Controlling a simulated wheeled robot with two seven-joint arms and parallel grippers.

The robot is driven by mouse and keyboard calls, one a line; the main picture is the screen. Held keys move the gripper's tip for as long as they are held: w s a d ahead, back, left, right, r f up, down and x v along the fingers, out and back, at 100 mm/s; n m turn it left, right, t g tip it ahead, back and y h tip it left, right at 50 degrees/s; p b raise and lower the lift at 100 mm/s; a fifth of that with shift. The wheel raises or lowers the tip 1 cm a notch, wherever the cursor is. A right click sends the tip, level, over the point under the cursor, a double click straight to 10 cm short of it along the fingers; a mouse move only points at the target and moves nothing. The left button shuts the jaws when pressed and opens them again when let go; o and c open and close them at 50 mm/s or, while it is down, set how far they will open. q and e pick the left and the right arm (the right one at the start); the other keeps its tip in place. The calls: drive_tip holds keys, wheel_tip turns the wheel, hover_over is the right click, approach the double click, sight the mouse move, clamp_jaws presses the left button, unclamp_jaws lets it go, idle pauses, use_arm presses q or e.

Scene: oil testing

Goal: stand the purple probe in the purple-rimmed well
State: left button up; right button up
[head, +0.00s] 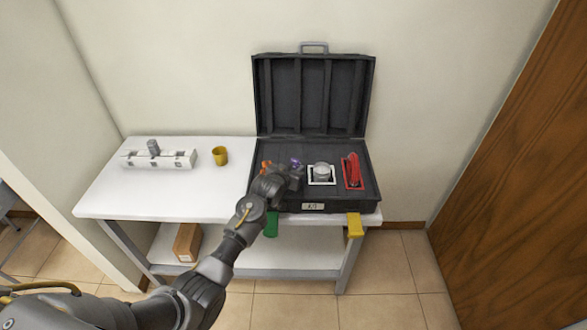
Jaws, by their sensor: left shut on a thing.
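A small purple thing (296,162), which looks like the purple probe, shows at the tip of my left gripper (293,170). The gripper is shut on it, over the left part of the black case's tray. The probe is too small and too covered to tell its tilt or whether it touches the tray. I cannot make out the purple-rimmed well; my gripper and forearm cover that part of the case. My right gripper is not in view.
The open black case (360,200) stands on the white table (150,204). Right of my gripper are a white-rimmed slot with a grey round piece (321,170) and a red-rimmed slot with a red piece (353,170). A yellow cup (220,156) and white rack (135,160) stand left.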

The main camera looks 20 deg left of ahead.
use_arm(q)
drive_tip(key=shift+f+b, duration=0.4)
drive_tip(key=shift+f, duration=0.2)
drive_tip(key=o, duration=0.8)
drive_tip(key=shift+c, duration=0.2)
drive_tip(key=shift+s+a+r+p, duration=0.1)
drive_tip(key=shift+s+r+p, duration=0.4)
drive_tip(key=shift+p, duration=0.5)
drive_tip(key=p+v, duration=0.3)
drive_tip(key=shift+s+p, duration=0.2)
drive_tip(key=shift+p, duration=0.1)
drive_tip(key=p+v, duration=0.4)
drive_tip(key=shift+p+v, duration=1.15)
drive_tip(key=shift+v, duration=0.05)
drive_tip(key=shift+f, duration=0.15)
